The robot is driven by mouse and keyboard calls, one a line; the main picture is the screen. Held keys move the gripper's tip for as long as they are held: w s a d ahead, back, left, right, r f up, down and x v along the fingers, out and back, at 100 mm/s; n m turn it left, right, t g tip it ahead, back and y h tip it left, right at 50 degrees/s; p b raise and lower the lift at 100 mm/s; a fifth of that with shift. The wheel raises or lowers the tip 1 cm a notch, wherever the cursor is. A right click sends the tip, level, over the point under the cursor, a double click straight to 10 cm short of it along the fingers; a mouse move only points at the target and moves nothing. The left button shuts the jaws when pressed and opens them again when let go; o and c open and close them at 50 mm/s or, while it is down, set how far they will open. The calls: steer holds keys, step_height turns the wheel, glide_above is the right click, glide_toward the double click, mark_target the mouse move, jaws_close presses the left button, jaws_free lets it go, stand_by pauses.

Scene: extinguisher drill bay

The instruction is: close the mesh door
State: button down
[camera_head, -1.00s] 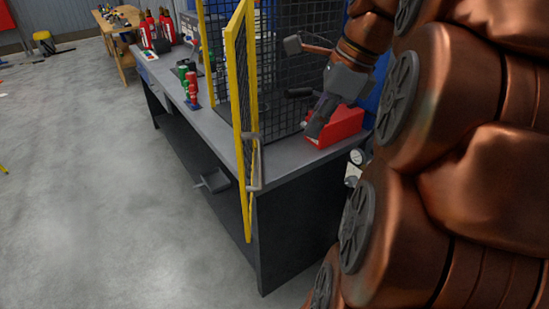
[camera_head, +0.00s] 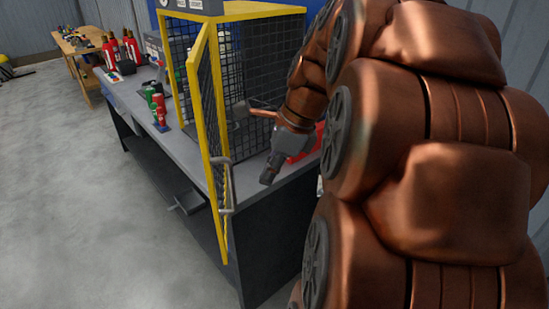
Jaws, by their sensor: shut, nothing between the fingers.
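The mesh door (camera_head: 198,105) has a yellow frame and dark mesh. It stands open, swung out from the yellow-framed mesh cage (camera_head: 247,15), and shows nearly edge-on. A grey bar handle (camera_head: 226,186) sits on its near edge, beyond the bench's front edge. My gripper (camera_head: 267,179) is shut and empty. It points down and toward the camera, to the right of the door handle, with a visible gap between them in the picture. My arm's copper links cover the right side of the view and part of the cage.
The cage stands on a grey bench (camera_head: 184,148) with a dark front. Green and red small items (camera_head: 158,106) stand left of the door. A red box (camera_head: 305,150) is partly hidden behind my gripper. Red extinguishers (camera_head: 132,47) stand farther back. The floor (camera_head: 70,200) at left is clear.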

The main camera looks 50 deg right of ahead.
steer(key=shift+w+a+f+p, duration=0.55)
steer(key=shift+w+a, duration=0.25)
steer(key=shift+w, duration=0.15)
steer(key=shift+w+a+f+p, duration=0.55)
steer(key=shift+w+a, duration=0.25)
steer(key=shift+w, duration=0.1)
